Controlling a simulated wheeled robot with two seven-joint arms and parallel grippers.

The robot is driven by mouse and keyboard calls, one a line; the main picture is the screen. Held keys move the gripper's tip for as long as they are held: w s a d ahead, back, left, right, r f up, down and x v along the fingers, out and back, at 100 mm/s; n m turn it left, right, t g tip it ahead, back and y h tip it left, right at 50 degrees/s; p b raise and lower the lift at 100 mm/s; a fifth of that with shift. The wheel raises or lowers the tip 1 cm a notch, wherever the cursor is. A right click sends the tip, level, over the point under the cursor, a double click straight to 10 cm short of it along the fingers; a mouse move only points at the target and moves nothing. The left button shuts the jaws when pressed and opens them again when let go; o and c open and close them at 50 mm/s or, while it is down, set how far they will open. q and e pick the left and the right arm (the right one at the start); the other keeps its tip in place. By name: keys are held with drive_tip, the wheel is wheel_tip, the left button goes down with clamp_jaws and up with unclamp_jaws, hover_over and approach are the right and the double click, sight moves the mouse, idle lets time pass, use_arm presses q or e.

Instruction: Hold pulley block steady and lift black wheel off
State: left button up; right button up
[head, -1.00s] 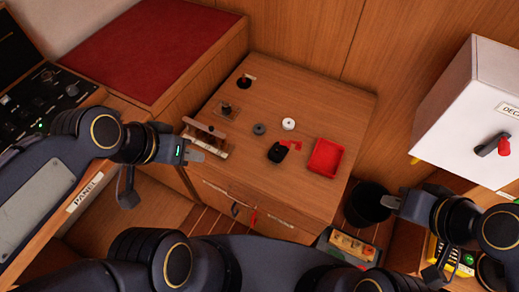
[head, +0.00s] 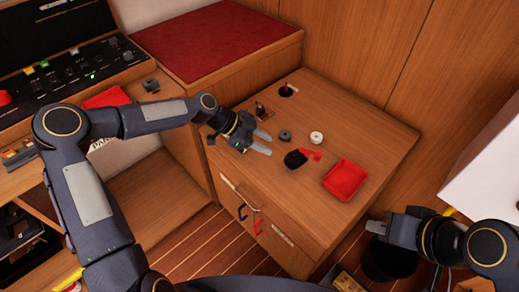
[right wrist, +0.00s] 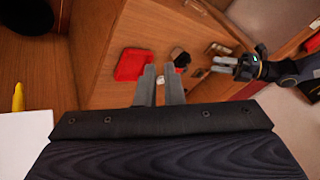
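A black block with a red arm, seemingly the pulley block (head: 295,159), sits on the wooden cabinet top; it also shows in the right wrist view (right wrist: 179,56). A black wheel cannot be made out apart from the block's dark body. A dark grey ring (head: 285,135) and a white ring (head: 316,138) lie behind it. My left gripper (head: 268,144) is open and empty, over the left front part of the top, left of the block and apart from it. My right gripper (head: 372,227) is open and empty, off the cabinet's front right; its fingers show in the right wrist view (right wrist: 161,72).
A red tray (head: 345,180) stands right of the block. A wood-based fitting (head: 262,111) and a black round piece (head: 287,90) stand at the back left. A dark bin (head: 388,262) is below my right gripper. A white box (head: 490,165) is at right.

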drive_tip(key=o, duration=0.5)
drive_tip(key=shift+w, duration=0.1)
drive_tip(key=shift+c, duration=0.2)
drive_tip(key=shift+o, duration=1.3)
drive_tip(key=shift+w+r+m, duration=0.15)
drive_tip(key=shift+w+m, duration=0.1)
drive_tip(key=shift+m, duration=0.05)
drive_tip(key=shift+o, duration=1.3)
drive_tip(key=w+m, duration=0.1)
drive_tip(key=w+m+g, duration=0.1)
drive_tip(key=w, duration=0.1)
drive_tip(key=w+r+m+y, duration=0.1)
drive_tip(key=w+m, duration=0.1)
drive_tip(key=shift+w+g, duration=0.1)
drive_tip(key=shift+g, duration=0.2)
drive_tip(key=m+g+h, duration=0.4)
drive_tip(key=m+h, duration=0.1)
drive_tip(key=m, duration=1.2)
approach(318, 156)
drive_tip(key=f, duration=0.3)
drive_tip(key=d+f, duration=0.1)
drive_tip(key=f, duration=0.1)
drive_tip(key=shift+w+f, duration=0.15)
drive_tip(key=shift+f, duration=0.15)
drive_tip(key=shift+w+a+f+m, duration=0.25)
drive_tip(key=shift+f+m, duration=0.05)
drive_tip(key=shift+f, duration=0.15)
wheel_tip(318, 156, down, 7)
drive_tip(key=shift+f, duration=0.2)
